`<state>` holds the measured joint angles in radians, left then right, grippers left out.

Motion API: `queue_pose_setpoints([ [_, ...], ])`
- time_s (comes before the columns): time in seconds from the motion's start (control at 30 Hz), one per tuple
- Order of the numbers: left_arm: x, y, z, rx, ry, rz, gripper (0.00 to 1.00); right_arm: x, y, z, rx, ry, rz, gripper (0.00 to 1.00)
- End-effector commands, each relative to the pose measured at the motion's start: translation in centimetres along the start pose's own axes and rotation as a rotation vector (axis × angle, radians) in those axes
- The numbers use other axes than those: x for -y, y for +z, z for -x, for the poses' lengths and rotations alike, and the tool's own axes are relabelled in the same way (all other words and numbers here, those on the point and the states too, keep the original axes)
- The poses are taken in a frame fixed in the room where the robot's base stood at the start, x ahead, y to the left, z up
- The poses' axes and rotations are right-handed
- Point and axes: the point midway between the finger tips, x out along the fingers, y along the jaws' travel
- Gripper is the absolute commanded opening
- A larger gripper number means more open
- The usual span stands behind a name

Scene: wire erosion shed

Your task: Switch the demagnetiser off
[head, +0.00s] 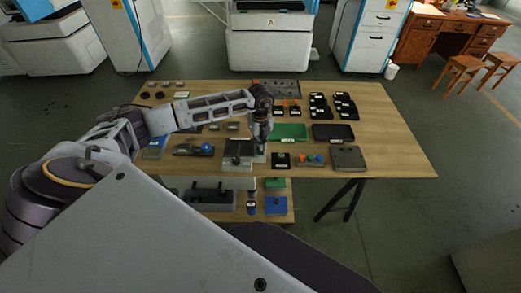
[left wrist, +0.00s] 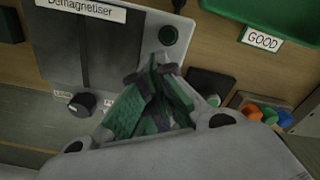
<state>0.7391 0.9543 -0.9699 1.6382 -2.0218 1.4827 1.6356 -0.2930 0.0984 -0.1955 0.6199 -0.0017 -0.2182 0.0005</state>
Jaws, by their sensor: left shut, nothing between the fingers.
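The demagnetiser (head: 238,148) is a grey box with a dark plate on top, on the front part of the table. In the left wrist view the demagnetiser (left wrist: 62,45) carries its name label, a black rotary knob (left wrist: 82,104) with small labels beside it, and a round dark green button (left wrist: 168,35). The small labels are too blurred to read. My left gripper (head: 260,152) points down over its right side. In the left wrist view the gripper's fingertips (left wrist: 157,68) are together and empty, just below the green button in the picture; contact cannot be told. My right gripper is not in view.
A green tray (head: 288,131) labelled GOOD lies right of the demagnetiser, with a dark tray (head: 333,132) beyond it. A small black pad (head: 280,161) and a holder with coloured pieces (head: 310,160) stand close to the right. A lower shelf holds a blue box (head: 276,205).

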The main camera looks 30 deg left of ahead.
Motion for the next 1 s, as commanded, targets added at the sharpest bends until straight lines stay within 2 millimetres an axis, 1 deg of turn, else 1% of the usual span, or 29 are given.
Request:
queue_pose_setpoints([
  [0.2, -0.1, -0.1, -0.4, -0.001, 0.002, 0.000, 0.00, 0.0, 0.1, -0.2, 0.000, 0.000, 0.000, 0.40],
  [0.37, -0.1, -0.1, -0.2, -0.001, 0.002, -0.001, 0.00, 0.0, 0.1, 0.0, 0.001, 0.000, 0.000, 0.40],
  [1.0, 0.0, 0.0, 2.9, 0.000, 0.000, 0.000, 0.00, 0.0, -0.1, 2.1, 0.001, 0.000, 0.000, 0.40],
])
